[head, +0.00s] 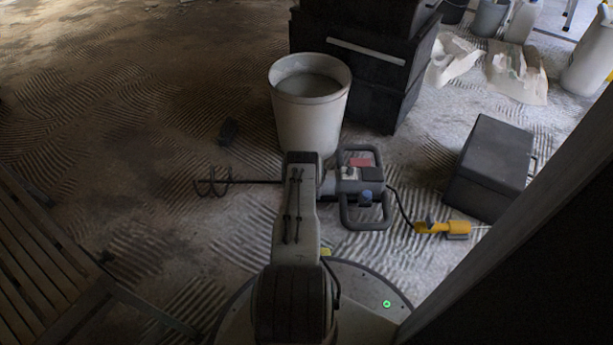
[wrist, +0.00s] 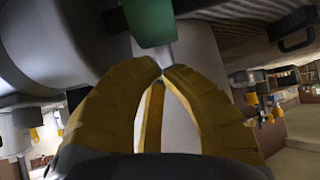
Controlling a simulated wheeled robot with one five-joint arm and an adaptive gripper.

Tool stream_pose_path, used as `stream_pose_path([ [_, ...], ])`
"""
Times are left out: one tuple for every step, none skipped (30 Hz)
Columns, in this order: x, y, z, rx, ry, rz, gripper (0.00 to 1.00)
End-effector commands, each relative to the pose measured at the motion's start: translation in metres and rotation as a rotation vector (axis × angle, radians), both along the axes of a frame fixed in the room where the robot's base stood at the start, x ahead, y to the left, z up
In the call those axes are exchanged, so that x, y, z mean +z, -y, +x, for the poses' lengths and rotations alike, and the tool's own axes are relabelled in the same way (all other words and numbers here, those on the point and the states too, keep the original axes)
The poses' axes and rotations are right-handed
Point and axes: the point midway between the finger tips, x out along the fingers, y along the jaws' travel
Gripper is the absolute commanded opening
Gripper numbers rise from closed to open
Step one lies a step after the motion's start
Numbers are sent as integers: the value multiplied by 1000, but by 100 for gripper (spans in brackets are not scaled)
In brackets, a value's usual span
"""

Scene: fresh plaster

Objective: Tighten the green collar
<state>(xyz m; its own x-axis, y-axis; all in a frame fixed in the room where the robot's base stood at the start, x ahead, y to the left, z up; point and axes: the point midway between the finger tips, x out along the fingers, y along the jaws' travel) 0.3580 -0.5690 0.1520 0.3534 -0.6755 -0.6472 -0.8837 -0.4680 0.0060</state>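The green collar (wrist: 149,20) is at the top of the wrist view, with a grey metal shank just below it. My gripper (wrist: 162,71) has yellow fingers bowed inward. Their tips come together just below the collar, beside the shank. The green part is clear of the fingers, and I cannot tell whether the tips touch the shank. In the head view, a grey mixer with two loop handles (head: 380,213) lies on the floor, its shaft with a spiral paddle (head: 212,183) pointing left. My arm hides the middle of the mixer, and neither collar nor fingertips show there.
A pale bucket (head: 311,128) stands right behind the mixer. Stacked black cases (head: 362,78) are behind it, and a dark box (head: 490,165) sits at right. A yellow cable connector (head: 441,228) lies near the mixer. A slatted wooden piece (head: 40,255) is at left.

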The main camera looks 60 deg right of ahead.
Motion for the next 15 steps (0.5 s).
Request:
stream_pose_path([
  [-6,3,1,0,1,-2,0],
  [-7,4,2,0,1,-2,0],
  [-8,5,3,0,1,-2,0],
  [-8,6,3,0,1,-2,0],
  [-9,7,4,0,1,-2,0],
  [-9,8,4,0,1,-2,0],
  [-10,9,5,0,1,-2,0],
  [-10,10,5,0,1,-3,0],
  [-11,10,5,0,1,-3,0],
  [-11,11,6,0,1,-2,0],
  [-11,11,6,0,1,-2,0],
  [-11,12,6,0,1,-2,0],
  [-12,12,6,0,0,-1,0],
  [-12,12,6,0,0,-1,0],
  [-12,12,6,0,0,-1,0],
])
